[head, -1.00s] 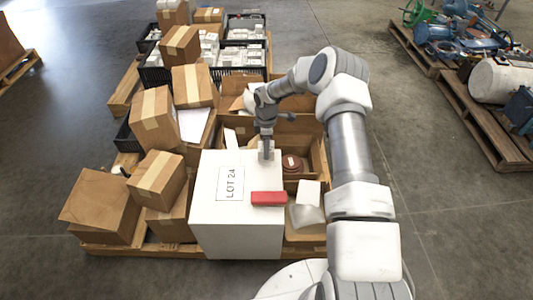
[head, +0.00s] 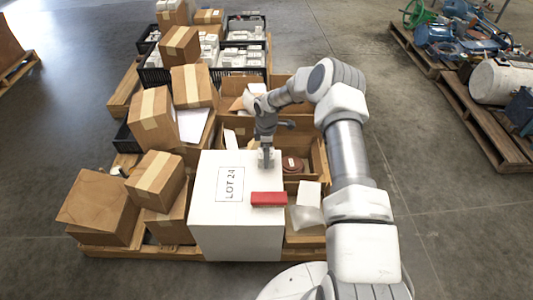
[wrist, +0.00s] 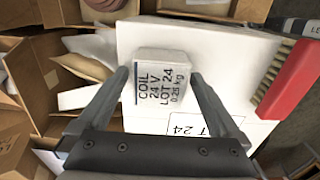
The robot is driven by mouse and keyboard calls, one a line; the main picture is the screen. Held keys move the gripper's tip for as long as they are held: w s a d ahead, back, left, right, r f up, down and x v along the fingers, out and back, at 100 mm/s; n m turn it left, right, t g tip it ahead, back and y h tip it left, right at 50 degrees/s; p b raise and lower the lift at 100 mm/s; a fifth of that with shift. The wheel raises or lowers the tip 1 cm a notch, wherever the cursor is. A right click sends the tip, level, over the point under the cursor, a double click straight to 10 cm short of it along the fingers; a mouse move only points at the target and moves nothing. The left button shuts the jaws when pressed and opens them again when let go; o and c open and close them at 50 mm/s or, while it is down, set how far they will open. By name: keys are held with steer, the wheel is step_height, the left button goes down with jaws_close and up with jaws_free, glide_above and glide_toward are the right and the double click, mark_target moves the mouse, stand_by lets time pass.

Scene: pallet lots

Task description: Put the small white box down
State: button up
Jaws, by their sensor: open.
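The small white box (wrist: 161,80), printed "COIL 24 V LOT 24 0.25 kg", sits on top of the large white box (head: 238,230) marked LOT 24. In the head view the small box (head: 266,158) shows at the back right corner of that top, partly behind my gripper. My gripper (wrist: 159,75) is open, with one finger on each side of the small box. Gaps show between the fingers and the box in the wrist view. In the head view my gripper (head: 265,155) points down over it.
A red brush (head: 269,199) lies on the large box's front right edge, with its bristles showing in the wrist view (wrist: 272,80). Open cartons with a brown round item (head: 292,163) stand behind and to the right. Stacked brown cartons (head: 157,180) crowd the left.

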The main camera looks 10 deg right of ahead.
steer(key=s+r+m+t+h+p, duration=0.1)
steer(key=s+r+p, duration=0.1)
steer(key=r, duration=1.2)
steer(key=s+r+m+p, duration=0.2)
steer(key=r, duration=1.2)
steer(key=s+r+m+t, duration=0.1)
steer(key=s+r+m, duration=0.2)
steer(key=s+r, duration=0.65)
steer(key=s+r+m+t, duration=0.1)
steer(key=s+r+m, duration=0.2)
steer(key=s, duration=0.4)
steer(key=s+r+m+t, duration=0.1)
steer(key=s+r+m, duration=0.2)
steer(key=s, duration=0.5)
steer(key=s+r+m+t+y, duration=0.1)
steer(key=s+r+m, duration=0.2)
steer(key=s, duration=0.4)
steer(key=shift+s+r+m+t, duration=0.25)
steer(key=shift+s+m+t, duration=0.05)
steer(key=shift+s+m, duration=0.1)
step_height(320, 180, up, 18)
steer(key=p, duration=1.7)
steer(key=shift+f, duration=0.25)
